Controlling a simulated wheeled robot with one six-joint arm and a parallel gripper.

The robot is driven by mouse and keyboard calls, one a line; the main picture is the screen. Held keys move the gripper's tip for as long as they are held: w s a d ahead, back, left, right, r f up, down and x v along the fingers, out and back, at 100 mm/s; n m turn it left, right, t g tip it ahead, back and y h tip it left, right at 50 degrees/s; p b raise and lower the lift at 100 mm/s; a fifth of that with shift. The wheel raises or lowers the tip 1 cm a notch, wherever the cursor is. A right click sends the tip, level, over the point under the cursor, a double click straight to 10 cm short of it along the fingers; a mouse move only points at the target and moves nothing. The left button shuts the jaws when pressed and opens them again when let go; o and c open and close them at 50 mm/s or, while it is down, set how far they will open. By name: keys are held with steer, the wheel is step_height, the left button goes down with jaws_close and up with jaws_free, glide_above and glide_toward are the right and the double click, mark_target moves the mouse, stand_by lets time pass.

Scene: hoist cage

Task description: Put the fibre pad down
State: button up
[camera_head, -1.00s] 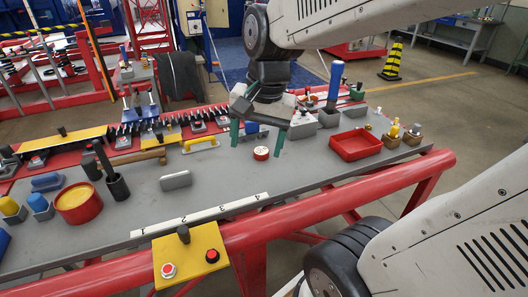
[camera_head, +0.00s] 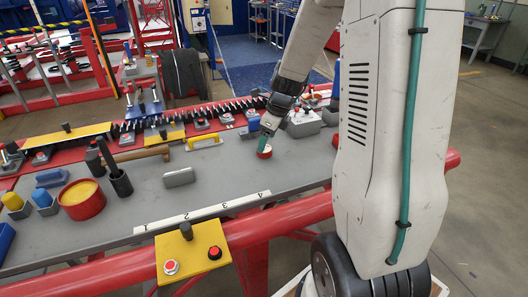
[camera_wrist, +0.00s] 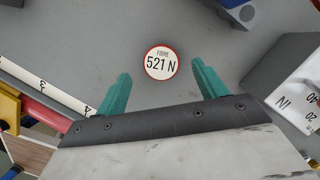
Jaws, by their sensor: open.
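The fibre pad (camera_head: 264,152) is a small round red disc with a white top. It lies on the grey bench top, beyond the "4" end of the white numbered strip (camera_head: 205,212). In the wrist view the pad (camera_wrist: 161,63) reads "FIBRE 521 N". My gripper (camera_wrist: 160,70) is open, with its two teal fingers apart and the pad showing between and just past their tips. Clear grey shows between the pad and each finger. In the head view my gripper (camera_head: 269,124) is just above and behind the pad, and one finger hides the other.
A grey box with a scale (camera_wrist: 302,90) stands close to the right finger in the wrist view. A grey block with a blue top (camera_wrist: 233,10) is beyond. A yellow-handled tool (camera_head: 204,141) and a grey block (camera_head: 179,177) lie left. Bench top around the pad is clear.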

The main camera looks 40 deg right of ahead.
steer(key=x, duration=0.3)
steer(key=shift+f, duration=0.35)
steer(key=c, duration=1.2)
steer(key=shift+o, duration=0.2)
